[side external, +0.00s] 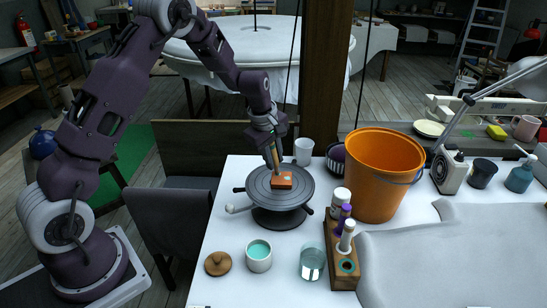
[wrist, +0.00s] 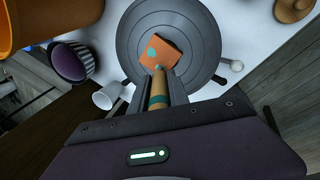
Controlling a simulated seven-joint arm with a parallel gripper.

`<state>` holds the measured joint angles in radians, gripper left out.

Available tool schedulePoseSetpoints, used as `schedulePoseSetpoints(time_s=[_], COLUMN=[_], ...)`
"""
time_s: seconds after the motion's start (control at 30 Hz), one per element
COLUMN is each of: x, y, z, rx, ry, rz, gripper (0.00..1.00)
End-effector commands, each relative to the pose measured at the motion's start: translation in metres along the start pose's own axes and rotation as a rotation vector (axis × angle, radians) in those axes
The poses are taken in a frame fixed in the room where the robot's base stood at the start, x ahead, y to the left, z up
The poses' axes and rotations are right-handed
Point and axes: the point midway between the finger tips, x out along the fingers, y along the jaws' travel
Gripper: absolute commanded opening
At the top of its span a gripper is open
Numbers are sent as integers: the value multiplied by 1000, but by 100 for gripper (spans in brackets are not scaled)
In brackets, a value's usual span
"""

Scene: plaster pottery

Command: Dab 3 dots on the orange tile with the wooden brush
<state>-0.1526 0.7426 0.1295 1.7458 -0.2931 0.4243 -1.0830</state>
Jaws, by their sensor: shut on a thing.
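The orange tile (side external: 281,181) lies on the dark round turntable (side external: 261,201); both also show in the wrist view, the tile (wrist: 172,48) near the top centre. A teal mark (wrist: 151,53) shows on the tile's left part. My gripper (side external: 272,152) is shut on the wooden brush (wrist: 158,88), which points down at the tile. The brush tip is at the tile's near edge in the wrist view, with teal beside it. I cannot tell whether the tip touches the tile or whether that teal is on the tip or the tile.
A cup of teal glaze (side external: 258,255), a glass of water (side external: 311,263) and a round wooden piece (side external: 217,263) stand at the front. A wooden rack (side external: 341,262) with bottles stands to the right. A large orange bucket (side external: 381,175) and a white cup (side external: 303,150) stand behind.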

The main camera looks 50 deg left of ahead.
Motion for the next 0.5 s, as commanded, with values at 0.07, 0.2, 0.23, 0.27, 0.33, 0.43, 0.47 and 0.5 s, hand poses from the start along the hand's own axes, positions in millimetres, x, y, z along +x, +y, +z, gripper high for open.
schedulePoseSetpoints(time_s=[0.07, 0.2, 0.23, 0.27, 0.33, 0.43, 0.47, 0.5], x=[0, -3, -6, -9, -18, -31, -34, -38], y=[0, 1, 2, 3, 6, 8, 10, 10], z=[0, 0, 0, 0, -1, -1, -1, -1], rx=[0, 0, 1, 1, 0, 1, 1, 1], ry=[0, 1, 1, 1, 2, 1, 1, 1], rz=[0, 2, 3, 3, 4, 3, 3, 3], gripper=[0, 0, 0, 0, 0, 0, 0, 0])
